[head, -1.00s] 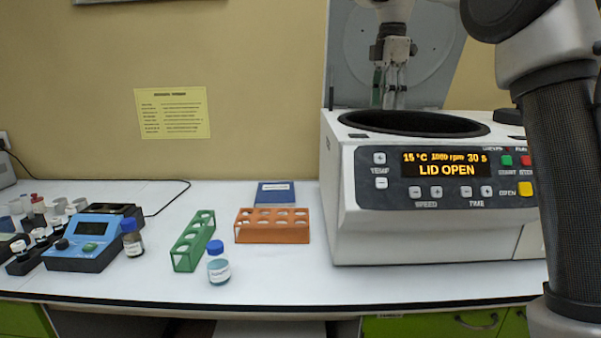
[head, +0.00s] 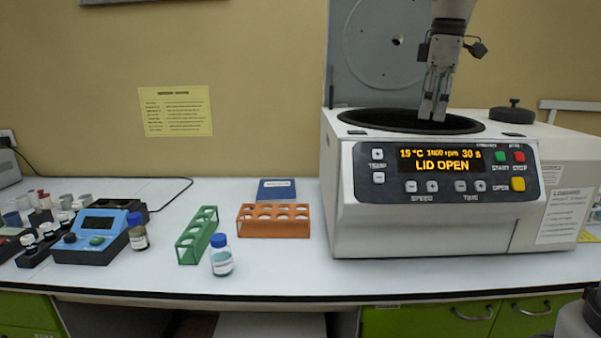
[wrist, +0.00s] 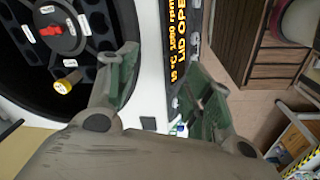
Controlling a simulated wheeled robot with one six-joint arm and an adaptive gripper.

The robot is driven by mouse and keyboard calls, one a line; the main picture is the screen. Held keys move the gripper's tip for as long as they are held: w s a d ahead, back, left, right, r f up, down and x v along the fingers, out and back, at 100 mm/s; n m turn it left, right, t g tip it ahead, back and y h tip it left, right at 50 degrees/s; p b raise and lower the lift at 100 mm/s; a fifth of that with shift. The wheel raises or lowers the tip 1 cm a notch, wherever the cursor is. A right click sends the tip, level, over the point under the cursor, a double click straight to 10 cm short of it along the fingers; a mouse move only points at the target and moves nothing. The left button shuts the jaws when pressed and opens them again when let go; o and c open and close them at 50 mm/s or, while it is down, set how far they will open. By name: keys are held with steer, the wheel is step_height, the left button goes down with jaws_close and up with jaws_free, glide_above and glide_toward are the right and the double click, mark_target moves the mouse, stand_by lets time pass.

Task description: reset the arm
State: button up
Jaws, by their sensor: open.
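My gripper (head: 434,112) points down over the open bowl (head: 410,121) of the white centrifuge (head: 345,205), in front of its raised lid (head: 375,45). In the wrist view my gripper (wrist: 165,85) shows two green-padded fingers spread apart with nothing between them. Left of the fingers, the dark rotor (wrist: 95,22) has a red centre knob and white labels. A yellow-capped tube (wrist: 68,84) sits in it. The centrifuge display (head: 440,160) reads LID OPEN.
A green rack (head: 197,236), an orange rack (head: 273,221), a blue-capped bottle (head: 221,258) and a dark bottle (head: 138,233) stand left of the centrifuge. A blue device (head: 92,240) and several small vials are further left. A black knob (head: 512,112) sits on the centrifuge's right top.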

steer(key=s+d+f+m+t, duration=0.1)
steer(key=s+d+f+m, duration=0.3)
steer(key=s, duration=0.8)
steer(key=s+d+f+m+t, duration=0.2)
steer(key=s+d+f+m, duration=0.2)
steer(key=s+f+m, duration=0.5)
step_height(320, 180, down, 4)
steer(key=s, duration=0.3)
steer(key=shift+r+m, duration=0.2)
steer(key=shift+m, duration=0.1)
